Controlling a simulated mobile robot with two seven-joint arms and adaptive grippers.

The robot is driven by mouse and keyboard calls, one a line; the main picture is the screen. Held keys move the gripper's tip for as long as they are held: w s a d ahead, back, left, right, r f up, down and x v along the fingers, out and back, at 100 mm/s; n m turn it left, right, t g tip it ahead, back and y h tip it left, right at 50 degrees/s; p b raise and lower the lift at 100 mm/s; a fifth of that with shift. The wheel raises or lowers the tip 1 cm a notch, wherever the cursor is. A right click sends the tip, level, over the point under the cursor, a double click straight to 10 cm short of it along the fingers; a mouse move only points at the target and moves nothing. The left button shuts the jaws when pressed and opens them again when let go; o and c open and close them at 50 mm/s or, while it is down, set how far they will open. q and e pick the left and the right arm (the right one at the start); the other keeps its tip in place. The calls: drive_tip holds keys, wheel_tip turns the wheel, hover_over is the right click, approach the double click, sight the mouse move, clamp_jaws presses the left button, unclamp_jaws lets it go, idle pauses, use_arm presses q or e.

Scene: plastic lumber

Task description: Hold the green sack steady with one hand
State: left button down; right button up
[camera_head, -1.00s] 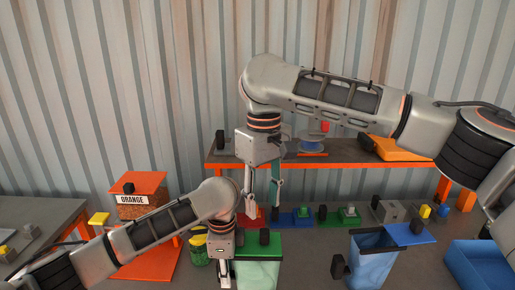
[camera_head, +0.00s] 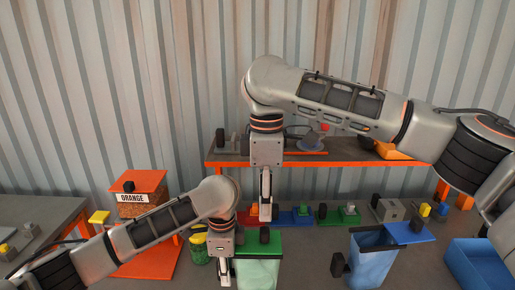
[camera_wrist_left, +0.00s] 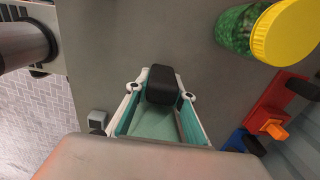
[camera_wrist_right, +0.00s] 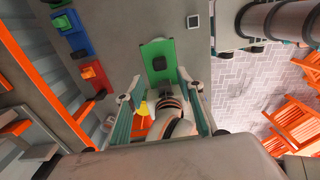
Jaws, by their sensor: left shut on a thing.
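The green sack (camera_head: 257,274) is pale green with a green flap (camera_head: 260,243) on top that bears a black knob (camera_head: 264,235). My left gripper (camera_head: 225,266) is at the sack's left side. In the left wrist view its fingers (camera_wrist_left: 161,92) are shut on a black handle (camera_wrist_left: 162,84), with pale green sack (camera_wrist_left: 155,125) behind it. My right gripper (camera_head: 265,205) points down above and behind the flap, apart from it. In the right wrist view its fingers (camera_wrist_right: 160,102) are wide apart and empty, with the green flap (camera_wrist_right: 157,60) beyond them.
A blue sack (camera_head: 372,265) with a blue flap stands to the right. A green jar with a yellow lid (camera_head: 198,238) is left of my left gripper. An orange box (camera_head: 140,205) is further left. Coloured blocks line the table behind, under an orange-edged shelf (camera_head: 230,164).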

sight(265, 229)
drive_tip(key=shift+f, duration=4.4)
clamp_jaws()
